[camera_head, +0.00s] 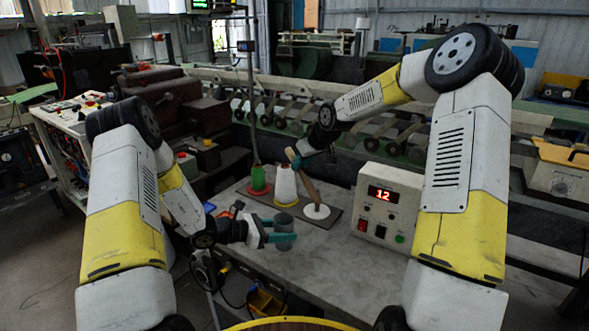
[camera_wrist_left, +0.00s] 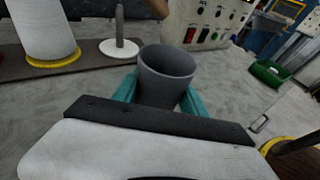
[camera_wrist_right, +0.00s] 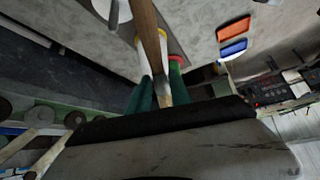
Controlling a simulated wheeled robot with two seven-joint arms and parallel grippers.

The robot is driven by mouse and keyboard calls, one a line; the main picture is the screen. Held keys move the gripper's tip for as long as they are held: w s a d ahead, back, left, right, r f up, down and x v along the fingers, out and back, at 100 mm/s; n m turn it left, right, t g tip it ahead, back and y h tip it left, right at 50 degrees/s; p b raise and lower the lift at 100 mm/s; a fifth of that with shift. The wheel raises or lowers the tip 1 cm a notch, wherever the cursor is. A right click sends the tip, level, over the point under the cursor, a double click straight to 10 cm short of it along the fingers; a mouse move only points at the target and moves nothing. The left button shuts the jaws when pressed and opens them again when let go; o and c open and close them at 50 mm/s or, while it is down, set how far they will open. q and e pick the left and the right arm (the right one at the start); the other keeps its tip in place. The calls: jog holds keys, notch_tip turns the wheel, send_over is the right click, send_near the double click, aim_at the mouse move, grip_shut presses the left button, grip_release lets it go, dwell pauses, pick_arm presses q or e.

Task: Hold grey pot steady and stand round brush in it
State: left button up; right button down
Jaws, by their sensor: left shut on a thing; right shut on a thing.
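The grey pot (camera_head: 284,223) stands upright on the table, and its open rim shows in the left wrist view (camera_wrist_left: 168,75). My left gripper (camera_head: 284,238) is shut on the pot, with teal fingers on either side of it. My right gripper (camera_head: 304,156) is shut on the wooden handle of the round brush (camera_head: 306,180), which tilts above the board behind the pot. The handle also crosses the right wrist view (camera_wrist_right: 150,40). I cannot tell how the brush's lower end sits against the white disc (camera_wrist_left: 121,48) with its grey peg.
A white cone on a yellow base (camera_head: 285,186) and a green cone (camera_head: 258,182) stand on the dark board (camera_head: 240,192). A control box with a red display (camera_head: 388,206) stands right of the pot. Orange and blue pieces (camera_wrist_right: 232,37) lie on the table. The table front is clear.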

jog(key=shift+d+r+t, duration=0.1)
jog(key=shift+d+t, duration=0.15)
jog(key=shift+t, duration=0.05)
jog(key=shift+s+a+r+t+y, duration=0.1)
jog(key=shift+a+r+t+y, duration=0.1)
jog(key=shift+r+t+y, duration=0.4)
jog(key=shift+s+a+r+n+t+y, duration=0.35)
jog(key=shift+s+t+y, duration=0.3)
jog(key=shift+y, duration=0.25)
jog(key=s+a+r+n+t+y, duration=0.1)
jog(key=s+a+r+n+y, duration=0.1)
jog(key=s+r+y, duration=0.35)
jog(key=s+a+r+n+y, duration=0.1)
jog(key=s+r+y, duration=0.15)
jog(key=s, duration=0.55)
notch_tip(320, 180, down, 14)
jog(key=shift+a+r+h, duration=0.15)
jog(key=shift+r+h, duration=0.05)
jog(key=shift+h, duration=0.1)
jog(key=c, duration=1.1)
grip_release()
